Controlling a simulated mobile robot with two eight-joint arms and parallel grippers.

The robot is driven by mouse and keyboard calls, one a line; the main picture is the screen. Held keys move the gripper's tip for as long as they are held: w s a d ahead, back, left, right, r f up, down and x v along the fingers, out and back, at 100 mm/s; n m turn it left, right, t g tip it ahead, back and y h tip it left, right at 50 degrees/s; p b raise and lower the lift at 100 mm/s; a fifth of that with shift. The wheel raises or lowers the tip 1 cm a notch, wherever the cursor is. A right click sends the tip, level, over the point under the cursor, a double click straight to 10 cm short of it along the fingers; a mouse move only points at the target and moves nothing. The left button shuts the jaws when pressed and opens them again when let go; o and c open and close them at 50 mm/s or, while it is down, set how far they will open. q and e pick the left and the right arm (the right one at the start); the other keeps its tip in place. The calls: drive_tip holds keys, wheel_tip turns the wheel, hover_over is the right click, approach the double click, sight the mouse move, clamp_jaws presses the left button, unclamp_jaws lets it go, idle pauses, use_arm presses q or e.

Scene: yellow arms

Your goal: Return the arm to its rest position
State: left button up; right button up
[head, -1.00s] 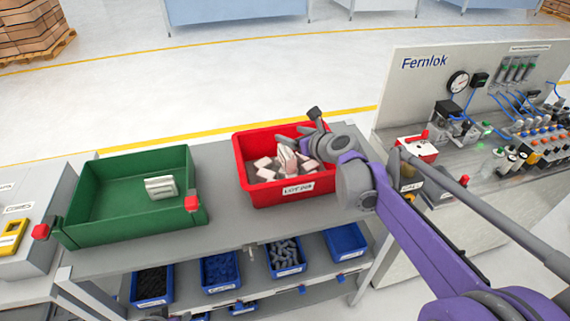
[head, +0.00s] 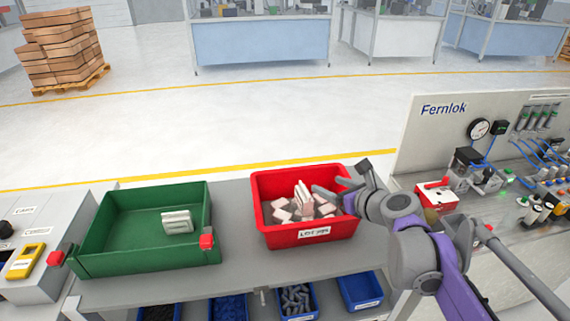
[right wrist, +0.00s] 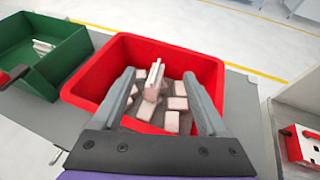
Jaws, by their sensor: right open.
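My right gripper (head: 338,192) is over the right side of the red bin (head: 312,236) in the head view. In the right wrist view its two grey fingers (right wrist: 160,92) are spread apart above the bin with nothing gripped between them. The bin holds several pale pinkish blocks (head: 283,214) and some white upright pieces on top. My right arm reaches in from the lower right. My left gripper does not show.
A green bin (head: 100,240) with one white part (head: 177,222) stands left on the grey bench (head: 240,258). Blue bins (head: 360,290) sit on the shelf below. The Fernlok panel (head: 450,130) and a red-and-white box (head: 437,197) are close on the right.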

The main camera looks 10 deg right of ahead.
drive_tip(key=s+a+f+n+g, duration=0.25)
drive_tip(key=s+f+n, duration=0.25)
drive_tip(key=s+n, duration=0.3)
drive_tip(key=s+a+f+n+g, duration=0.25)
drive_tip(key=s+f+n, duration=0.25)
drive_tip(key=s+n, duration=0.3)
drive_tip(key=s+d+f+n+g+h, duration=0.2)
drive_tip(key=s+f+n+h, duration=0.2)
drive_tip(key=s+f+n, duration=0.6)
drive_tip(key=s+n, duration=0.1)
drive_tip(key=n, duration=0.5)
drive_tip(key=shift+s+d, duration=0.35)
